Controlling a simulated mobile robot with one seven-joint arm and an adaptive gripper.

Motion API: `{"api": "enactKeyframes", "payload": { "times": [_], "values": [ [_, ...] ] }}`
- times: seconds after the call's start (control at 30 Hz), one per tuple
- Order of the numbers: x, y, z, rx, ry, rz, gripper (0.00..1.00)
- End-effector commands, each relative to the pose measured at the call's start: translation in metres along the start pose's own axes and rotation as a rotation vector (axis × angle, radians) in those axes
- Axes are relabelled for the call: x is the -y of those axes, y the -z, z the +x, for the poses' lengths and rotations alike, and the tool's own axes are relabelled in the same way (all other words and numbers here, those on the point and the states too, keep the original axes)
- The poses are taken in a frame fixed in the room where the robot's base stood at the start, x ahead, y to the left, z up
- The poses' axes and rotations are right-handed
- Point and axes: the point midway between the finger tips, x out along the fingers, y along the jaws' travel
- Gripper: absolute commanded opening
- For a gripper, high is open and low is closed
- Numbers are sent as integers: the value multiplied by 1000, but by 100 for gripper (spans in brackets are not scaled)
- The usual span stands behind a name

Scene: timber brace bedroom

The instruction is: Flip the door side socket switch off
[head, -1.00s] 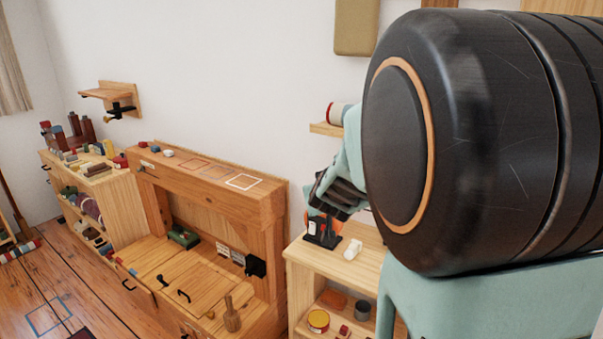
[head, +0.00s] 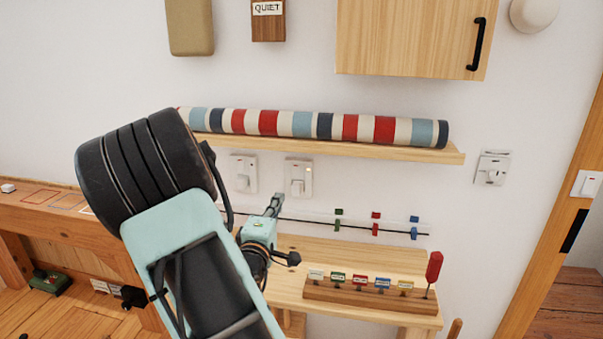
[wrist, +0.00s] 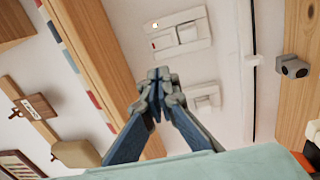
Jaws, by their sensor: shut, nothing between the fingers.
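Three white socket plates are on the wall in the head view: a left one (head: 243,173), a middle one (head: 298,177) and one near the door frame (head: 492,168). The first two are below the striped roll's shelf. My gripper (head: 274,204) is shut and empty, just below and left of the middle socket. In the wrist view my gripper (wrist: 157,93) points toward the wall, with a socket plate showing a small lit light (wrist: 180,36) beyond its tips and another plate (wrist: 204,98) to the right. I cannot tell whether the tips touch anything.
A striped roll (head: 320,126) lies on a wall shelf (head: 400,152) above the gripper. Below is a wooden bench (head: 340,253) bearing a block with several coloured tags (head: 370,295). A rail with coloured clips (head: 376,225) runs behind it.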

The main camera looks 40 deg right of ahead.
Motion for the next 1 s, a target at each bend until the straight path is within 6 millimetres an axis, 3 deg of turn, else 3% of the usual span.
{"api": "enactKeyframes", "payload": {
  "times": [0.57,0.77,1.0],
  "values": [
    [-1,-3,2,4,-25,-42,0],
    [-3,-4,31,7,-26,-41,0],
    [-4,-4,82,6,-25,-42,0]
  ]
}}
